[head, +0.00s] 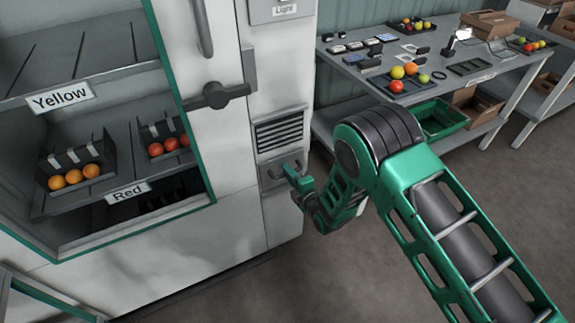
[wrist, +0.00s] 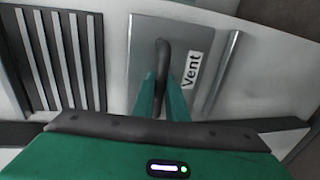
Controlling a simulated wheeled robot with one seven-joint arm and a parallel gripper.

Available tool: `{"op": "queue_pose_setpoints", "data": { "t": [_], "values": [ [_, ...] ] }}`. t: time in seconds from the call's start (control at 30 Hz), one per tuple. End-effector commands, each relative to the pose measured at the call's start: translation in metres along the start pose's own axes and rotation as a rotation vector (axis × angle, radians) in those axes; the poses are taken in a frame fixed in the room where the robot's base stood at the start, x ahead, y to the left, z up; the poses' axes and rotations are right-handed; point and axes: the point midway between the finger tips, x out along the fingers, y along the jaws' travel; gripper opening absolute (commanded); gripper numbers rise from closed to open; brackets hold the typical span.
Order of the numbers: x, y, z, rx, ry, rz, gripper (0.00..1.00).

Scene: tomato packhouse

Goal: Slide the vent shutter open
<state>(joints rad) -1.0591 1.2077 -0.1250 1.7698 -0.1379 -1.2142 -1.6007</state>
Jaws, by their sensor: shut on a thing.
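The vent shutter (head: 268,181) is a grey plate low on the white cabinet front, just below the dark louvred vent (head: 280,132). In the wrist view the shutter plate (wrist: 143,40) carries a dark bar handle (wrist: 161,52) and a white "Vent" label (wrist: 192,70). The louvre slats (wrist: 60,60) show to its left, uncovered in both views. My gripper (wrist: 160,88) is shut on the handle, one green finger on each side. In the head view my gripper (head: 290,172) is at the shutter and hides part of it.
The open cabinet at left has shelves labelled Yellow (head: 60,98) and Red (head: 128,192) with trays of tomatoes. A dark lever (head: 217,95) sticks out above the vent. A grey table (head: 440,90) with fruit and tools stands at right. The floor between is clear.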

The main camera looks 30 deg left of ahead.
Motion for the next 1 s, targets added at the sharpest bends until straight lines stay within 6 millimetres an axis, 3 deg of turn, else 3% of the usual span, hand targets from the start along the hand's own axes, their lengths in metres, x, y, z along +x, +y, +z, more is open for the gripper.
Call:
{"op": "queue_pose_setpoints", "data": {
  "t": [0.1, 0.47, 0.5, 1.0],
  "values": [
    [-0.002, -0.008, 0.010, -0.001, -0.012, -0.003, 0.00],
    [-0.004, -0.012, 0.015, 0.002, -0.018, -0.009, 0.00],
    [-0.004, -0.012, 0.016, 0.002, -0.018, -0.009, 0.20],
    [-0.004, -0.009, 0.017, 0.002, -0.020, -0.003, 0.20]
  ]
}}
